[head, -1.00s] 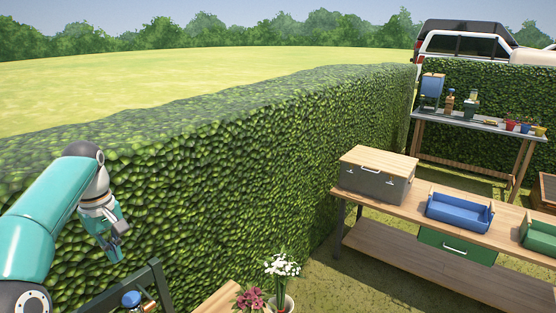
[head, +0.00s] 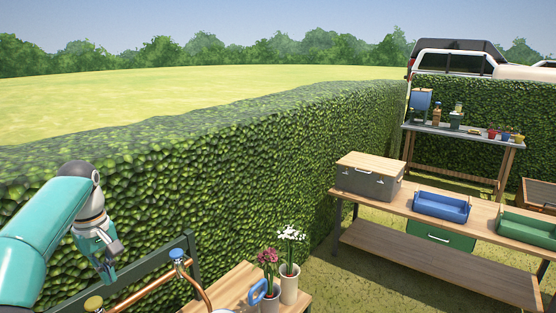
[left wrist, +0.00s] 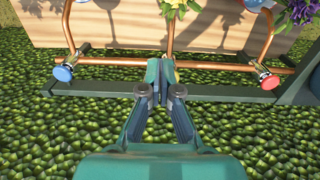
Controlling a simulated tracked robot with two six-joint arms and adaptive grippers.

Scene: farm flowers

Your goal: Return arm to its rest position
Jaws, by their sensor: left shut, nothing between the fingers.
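My right gripper is not in view.
A copper pipe (head: 146,291) with a blue tap (head: 176,254) and a yellow tap (head: 93,303) stands near the gripper. Beyond it, white vases (head: 289,285) with flowers stand on a wooden table (head: 228,286). The hedge (head: 230,190) runs behind. A bench with blue tray (head: 441,208) stands right.

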